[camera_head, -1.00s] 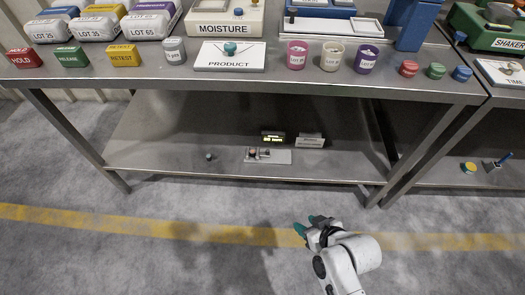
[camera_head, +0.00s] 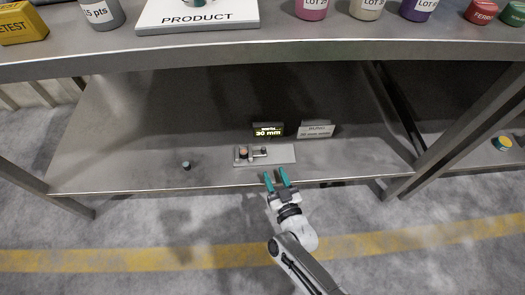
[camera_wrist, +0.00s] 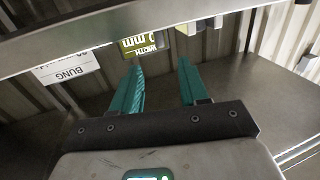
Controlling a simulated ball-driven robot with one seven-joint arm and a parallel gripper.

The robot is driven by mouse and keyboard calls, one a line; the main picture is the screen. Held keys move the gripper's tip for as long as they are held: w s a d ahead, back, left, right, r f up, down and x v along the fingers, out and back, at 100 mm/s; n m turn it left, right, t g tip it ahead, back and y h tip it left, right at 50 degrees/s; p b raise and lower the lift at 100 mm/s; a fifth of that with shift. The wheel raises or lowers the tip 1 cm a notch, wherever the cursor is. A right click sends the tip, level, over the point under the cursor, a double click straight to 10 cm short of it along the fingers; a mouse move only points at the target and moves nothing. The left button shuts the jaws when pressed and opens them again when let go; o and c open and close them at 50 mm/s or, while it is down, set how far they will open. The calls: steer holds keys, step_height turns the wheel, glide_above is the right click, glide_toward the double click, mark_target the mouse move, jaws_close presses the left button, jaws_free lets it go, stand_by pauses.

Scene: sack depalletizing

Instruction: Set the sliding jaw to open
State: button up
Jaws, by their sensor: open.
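A small pale plate (camera_head: 281,153) lies on the lower shelf. The jaw device (camera_head: 244,153) stands on the plate's left part, with a brownish round knob and a small dark part beside it. I cannot tell the exact jaw position. Behind it a lit display (camera_head: 267,129) reads 30 mm; it also shows upside down in the wrist view (camera_wrist: 140,45). My gripper (camera_head: 276,175) is open and empty, its two teal fingers apart at the shelf's front edge, just in front of the plate. The fingers also show apart in the wrist view (camera_wrist: 160,64).
A white sign (camera_head: 316,130) stands right of the display; its small print is unclear. A small teal knob (camera_head: 186,165) sits on the shelf to the left. The table top (camera_head: 300,45) overhangs the lower shelf (camera_head: 110,150). A table leg (camera_head: 455,133) stands at the right.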

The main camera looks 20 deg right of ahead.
mark_target(264, 151)
steer(key=w+b, duration=0.1)
steer(key=w, duration=0.2)
steer(key=w+b, duration=0.1)
steer(key=w, duration=0.2)
steer(key=w+b, duration=0.1)
steer(key=w, duration=0.3)
steer(key=shift+d, duration=0.25)
jaws_close()
